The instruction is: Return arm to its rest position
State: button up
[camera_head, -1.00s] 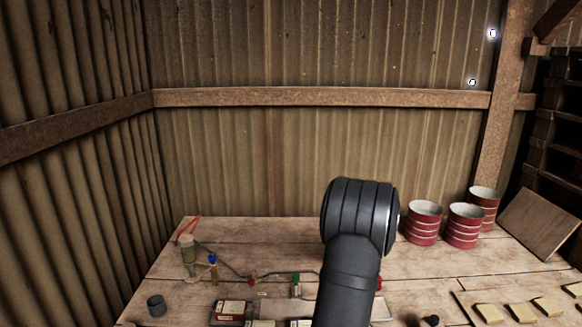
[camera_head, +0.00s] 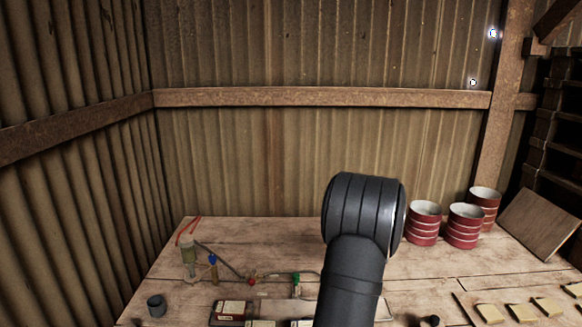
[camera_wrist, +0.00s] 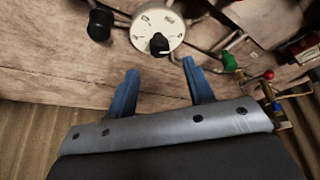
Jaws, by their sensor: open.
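My gripper (camera_wrist: 158,82) shows in the wrist view with its two blue fingers spread apart and nothing between them. Beyond the fingertips, in that view, is a round pale dial (camera_wrist: 157,30) with a black knob. In the head view my dark arm rises over the table right of centre, and the gripper itself does not show there. The arm hides part of the table and whatever lies behind it.
The wooden table (camera_head: 250,235) carries a pipe assembly with a green valve (camera_head: 296,279) and a blue valve (camera_head: 212,260). Red cans (camera_head: 464,226) stand at the back right beside a leaning board (camera_head: 540,222). Yellowish tiles (camera_head: 491,312) lie front right. A dark cup (camera_head: 157,305) stands front left.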

jog(key=v, duration=1.2)
jog(key=x, duration=1.7)
jog(key=shift+f, duration=0.2)
jog(key=shift+a+f+m, duration=0.1)
jog(key=shift+f+m, duration=0.1)
jog(key=shift+m, duration=0.1)
jog(key=shift+r+m+h, duration=0.1)
jog(key=shift+m+h, duration=0.2)
jog(key=shift+m, duration=0.1)
jog(key=m+h, duration=0.1)
jog(key=m, duration=0.2)
jog(key=shift+a+t, duration=0.15)
jog(key=shift+t, duration=0.25)
jog(key=shift+a+m+h, duration=0.1)
jog(key=shift+m+h, duration=0.8)
jog(key=shift+m, duration=1.5)
jog(key=shift+a+m+h, duration=0.1)
jog(key=shift+m+h, duration=0.8)
jog(key=shift+m, duration=1.2)
jog(key=shift+m+g+h, duration=0.4)
jog(key=shift+m+h, duration=0.2)
jog(key=shift+m, duration=1.5)
